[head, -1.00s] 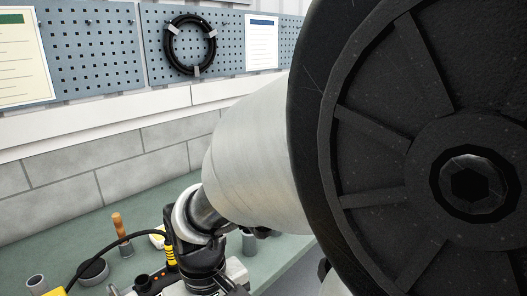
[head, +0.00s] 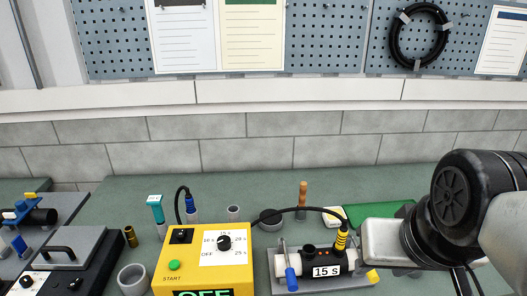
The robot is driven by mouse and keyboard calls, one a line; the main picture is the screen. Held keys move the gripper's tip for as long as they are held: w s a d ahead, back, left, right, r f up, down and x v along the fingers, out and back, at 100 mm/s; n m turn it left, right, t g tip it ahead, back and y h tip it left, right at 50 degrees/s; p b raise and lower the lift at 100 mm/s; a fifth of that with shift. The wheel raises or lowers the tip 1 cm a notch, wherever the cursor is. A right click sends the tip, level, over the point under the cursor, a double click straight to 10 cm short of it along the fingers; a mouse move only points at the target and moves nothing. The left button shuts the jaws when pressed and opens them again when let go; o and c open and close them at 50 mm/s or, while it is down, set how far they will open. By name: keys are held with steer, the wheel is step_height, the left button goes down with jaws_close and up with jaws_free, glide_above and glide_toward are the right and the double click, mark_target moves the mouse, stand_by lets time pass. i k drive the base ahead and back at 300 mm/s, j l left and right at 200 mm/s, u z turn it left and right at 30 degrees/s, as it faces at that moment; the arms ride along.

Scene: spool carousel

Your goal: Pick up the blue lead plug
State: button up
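The blue lead plug (head: 190,204) stands upright in the head view, on the bench behind the yellow control box. A black cable loops from its top. What holds its lower end is partly hidden by the box. My gripper (head: 388,243) is at the right, beside the black fitting and well to the right of the blue plug. Only its pale body shows; its fingers are not visible, so I cannot tell whether it is open or holds anything.
The yellow box (head: 204,248) has a dial and green START button. A yellow plug (head: 342,237) sits on the black fitting (head: 326,259) marked 15 s; its cable runs left. Grey cups (head: 133,280), a turquoise-topped tool (head: 155,208) and a wood-handled tool (head: 303,195) stand nearby.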

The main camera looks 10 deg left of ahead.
mark_target(189, 202)
steer(key=j+u, duration=0.2)
steer(key=j, duration=0.65)
steer(key=i+j+u, duration=0.2)
steer(key=j, duration=0.65)
steer(key=k, duration=0.1)
